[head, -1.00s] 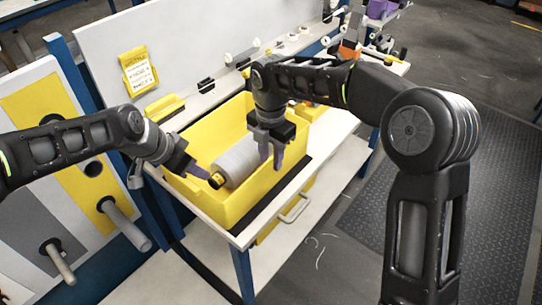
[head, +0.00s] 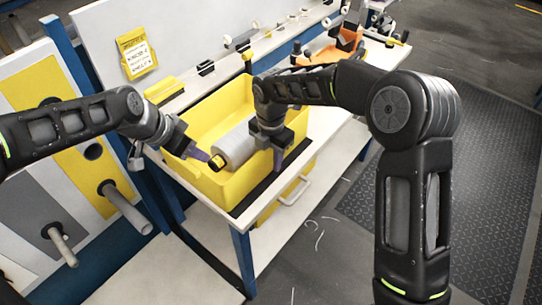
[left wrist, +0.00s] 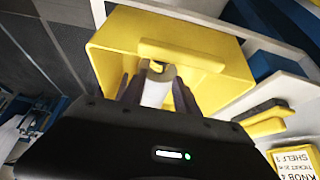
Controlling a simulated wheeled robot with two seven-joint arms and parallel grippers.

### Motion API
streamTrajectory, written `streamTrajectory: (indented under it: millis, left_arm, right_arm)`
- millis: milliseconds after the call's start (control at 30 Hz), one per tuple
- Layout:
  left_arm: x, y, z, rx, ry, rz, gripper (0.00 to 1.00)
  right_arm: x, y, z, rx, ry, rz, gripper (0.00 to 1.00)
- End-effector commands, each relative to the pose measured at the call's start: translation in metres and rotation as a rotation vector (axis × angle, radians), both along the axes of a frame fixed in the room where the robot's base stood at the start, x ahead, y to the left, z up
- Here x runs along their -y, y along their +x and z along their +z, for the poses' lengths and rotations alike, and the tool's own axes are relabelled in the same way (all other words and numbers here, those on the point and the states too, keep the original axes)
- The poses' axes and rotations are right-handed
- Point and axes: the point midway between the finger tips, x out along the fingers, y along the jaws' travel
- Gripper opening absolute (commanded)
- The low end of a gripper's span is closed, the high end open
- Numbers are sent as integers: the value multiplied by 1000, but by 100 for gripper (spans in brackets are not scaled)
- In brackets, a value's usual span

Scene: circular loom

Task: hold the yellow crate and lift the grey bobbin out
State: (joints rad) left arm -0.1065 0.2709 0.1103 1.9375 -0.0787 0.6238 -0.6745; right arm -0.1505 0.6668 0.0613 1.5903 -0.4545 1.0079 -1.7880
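The yellow crate (head: 213,120) stands on the white table; it also fills the middle of the left wrist view (left wrist: 210,87). The grey bobbin (head: 234,148) lies inside it, its yellow-and-black end facing my left gripper; it also shows in the left wrist view (left wrist: 155,95). My left gripper (head: 203,157) is at the crate's left side, near that end. In the left wrist view its fingers (left wrist: 152,92) are apart, with the bobbin visible between them.
A white panel with a yellow label card (head: 137,54) stands behind the table. Small fittings and an orange item (head: 338,48) lie along the table's back and right. A board with protruding pegs (head: 127,210) is at the left. Floor at right is open.

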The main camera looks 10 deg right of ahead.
Motion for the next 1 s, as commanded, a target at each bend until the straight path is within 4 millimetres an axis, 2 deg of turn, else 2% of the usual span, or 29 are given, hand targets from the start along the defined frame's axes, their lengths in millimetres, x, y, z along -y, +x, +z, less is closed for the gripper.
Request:
streamTrajectory:
  millis: [33,400,1000]
  left_arm:
    - [0,0,0,0,0,0,36]
    - [0,0,0,0,0,0,36]
    - [0,0,0,0,0,0,36]
  right_arm:
    - [0,0,0,0,0,0,28]
    - [0,0,0,0,0,0,0]
    - [0,0,1,0,0,0,0]
